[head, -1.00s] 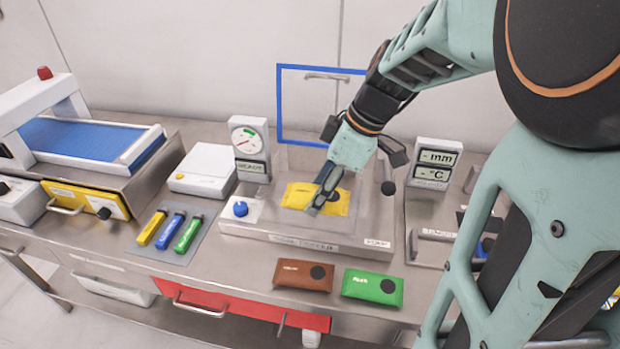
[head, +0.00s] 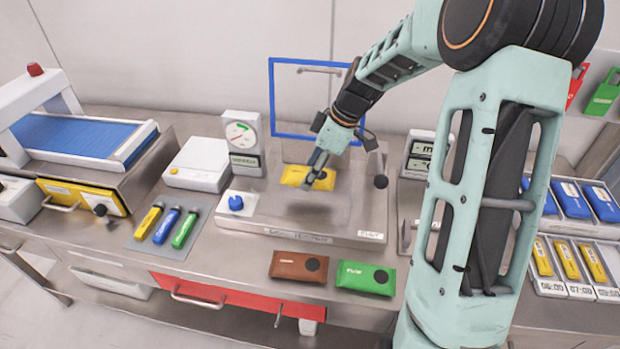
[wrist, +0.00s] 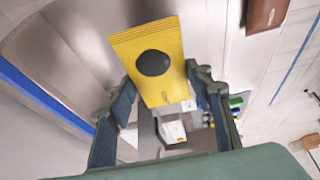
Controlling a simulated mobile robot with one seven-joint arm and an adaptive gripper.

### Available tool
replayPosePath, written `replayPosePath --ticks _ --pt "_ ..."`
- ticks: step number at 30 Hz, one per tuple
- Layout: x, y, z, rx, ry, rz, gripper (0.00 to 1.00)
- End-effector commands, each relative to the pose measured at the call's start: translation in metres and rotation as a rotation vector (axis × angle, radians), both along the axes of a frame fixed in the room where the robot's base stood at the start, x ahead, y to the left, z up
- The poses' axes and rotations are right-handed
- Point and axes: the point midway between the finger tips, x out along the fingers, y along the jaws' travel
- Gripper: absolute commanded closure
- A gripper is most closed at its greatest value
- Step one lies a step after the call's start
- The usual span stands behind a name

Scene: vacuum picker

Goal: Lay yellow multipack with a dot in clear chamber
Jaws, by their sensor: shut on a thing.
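The yellow multipack (head: 292,174) with a black dot is in my gripper (head: 318,165), over the back part of the clear chamber (head: 345,215). In the wrist view the pack (wrist: 150,43) shows its dot face, with its lower end between my fingers (wrist: 165,120). My gripper is shut on it. A soft shadow on the chamber floor shows the pack is held above it. The chamber's blue-framed lid (head: 305,128) stands open behind. Part of the pack is hidden by my fingers.
A brown pack (head: 290,266) and a green pack (head: 355,277) lie in front of the chamber. A dial gauge (head: 243,140) stands at its back left, and a display (head: 418,155) to its right. A blue knob (head: 236,203) sits at the chamber's left front.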

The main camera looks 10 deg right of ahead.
Motion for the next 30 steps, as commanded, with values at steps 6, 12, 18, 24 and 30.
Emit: replayPosePath --ticks 6,12,18,24,30 --pt "0.014 -0.002 -0.016 0.0 0.0 0.001 0.86" --pt "0.021 -0.003 -0.026 0.001 0.001 0.002 0.86" --pt "0.019 -0.003 -0.054 0.0 0.002 0.001 0.86" --pt "0.02 -0.003 -0.054 0.0 0.0 0.001 0.86" --pt "0.019 -0.003 -0.058 -0.001 0.001 0.001 0.5"
